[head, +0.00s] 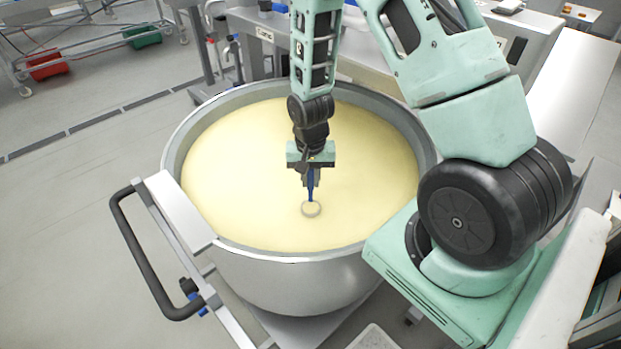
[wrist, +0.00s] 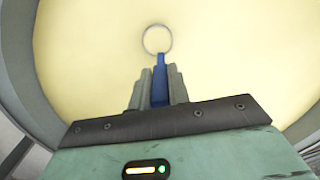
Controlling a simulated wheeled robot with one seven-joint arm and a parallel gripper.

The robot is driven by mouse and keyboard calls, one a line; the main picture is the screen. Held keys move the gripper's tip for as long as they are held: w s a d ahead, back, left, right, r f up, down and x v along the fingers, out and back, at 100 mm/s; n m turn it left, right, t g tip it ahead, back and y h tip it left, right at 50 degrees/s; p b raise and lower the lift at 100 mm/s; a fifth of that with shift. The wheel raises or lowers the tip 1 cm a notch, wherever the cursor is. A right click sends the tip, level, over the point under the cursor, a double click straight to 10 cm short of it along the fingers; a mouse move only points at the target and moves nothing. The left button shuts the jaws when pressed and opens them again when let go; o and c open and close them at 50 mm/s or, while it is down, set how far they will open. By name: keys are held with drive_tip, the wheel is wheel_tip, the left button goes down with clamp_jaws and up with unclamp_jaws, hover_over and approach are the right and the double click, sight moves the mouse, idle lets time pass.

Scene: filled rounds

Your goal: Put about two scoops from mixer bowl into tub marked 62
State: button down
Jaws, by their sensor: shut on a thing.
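The mixer bowl (head: 290,285) is a large round metal bowl holding a wide pale yellow mass (head: 235,170). My gripper (head: 311,178) is over the middle of the bowl, shut on the blue handle of a scoop (head: 312,209). The scoop points down, and its round rim shows at the surface of the yellow mass. In the wrist view the blue handle (wrist: 159,82) sits between the two fingers, and the scoop's ring (wrist: 157,39) lies against the yellow. I cannot tell how deep the scoop is or what it holds. I cannot make out a tub marked 62.
A black push handle (head: 140,255) sticks out at the bowl's left. A metal bench (head: 262,45) stands behind the bowl. The floor at left is clear.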

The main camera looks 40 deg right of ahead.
wheel_tip(320, 180, up, 17)
drive_tip(key=p, duration=1.3)
idle(0.7)
drive_tip(key=shift+r, duration=0.1)
